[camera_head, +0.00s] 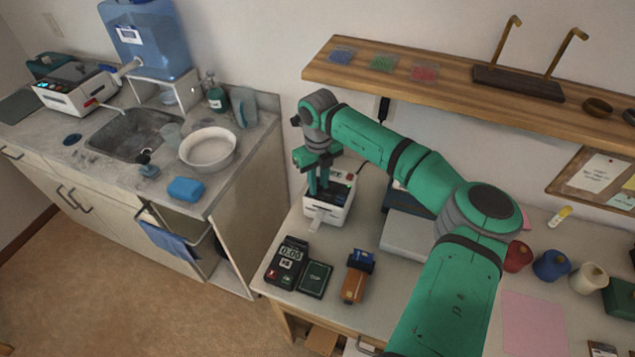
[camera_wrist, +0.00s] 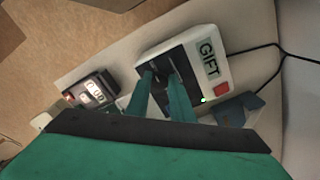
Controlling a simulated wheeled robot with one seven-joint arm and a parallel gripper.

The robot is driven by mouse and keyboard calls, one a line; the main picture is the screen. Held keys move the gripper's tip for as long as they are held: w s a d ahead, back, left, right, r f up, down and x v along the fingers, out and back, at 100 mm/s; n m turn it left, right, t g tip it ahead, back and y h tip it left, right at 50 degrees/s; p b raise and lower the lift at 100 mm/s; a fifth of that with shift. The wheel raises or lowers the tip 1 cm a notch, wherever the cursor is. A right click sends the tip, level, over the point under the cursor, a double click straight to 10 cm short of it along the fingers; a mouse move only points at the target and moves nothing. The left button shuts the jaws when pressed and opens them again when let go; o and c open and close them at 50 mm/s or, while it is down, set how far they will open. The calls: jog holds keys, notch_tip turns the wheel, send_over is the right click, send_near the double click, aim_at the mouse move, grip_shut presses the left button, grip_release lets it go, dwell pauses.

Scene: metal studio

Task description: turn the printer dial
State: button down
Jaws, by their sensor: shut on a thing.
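The printer (camera_head: 343,214) is a small white box with a dark top panel, standing at the left part of the workbench. A paper slip (camera_head: 316,222) sticks out of its front. My gripper (camera_head: 319,189) reaches down onto the printer's top. In the wrist view my gripper (camera_wrist: 160,74) has its green fingers close together at the dark panel, shut on the dial. The dial itself is mostly hidden between the fingertips, so its angle cannot be told.
A black meter (camera_head: 287,262) and a dark card box (camera_head: 315,277) lie in front of the printer. An orange and blue tool (camera_head: 356,277) lies to their right. A grey box (camera_head: 408,236) is right of the printer. A wooden shelf (camera_head: 440,85) hangs above the bench.

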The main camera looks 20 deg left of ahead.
aim_at(318, 187)
jog(key=shift+r, duration=0.15)
jog(key=c, duration=1.5)
grip_release()
jog(key=shift+c, duration=0.2)
notch_tip(318, 187, up, 11)
jog(key=shift+f, duration=0.2)
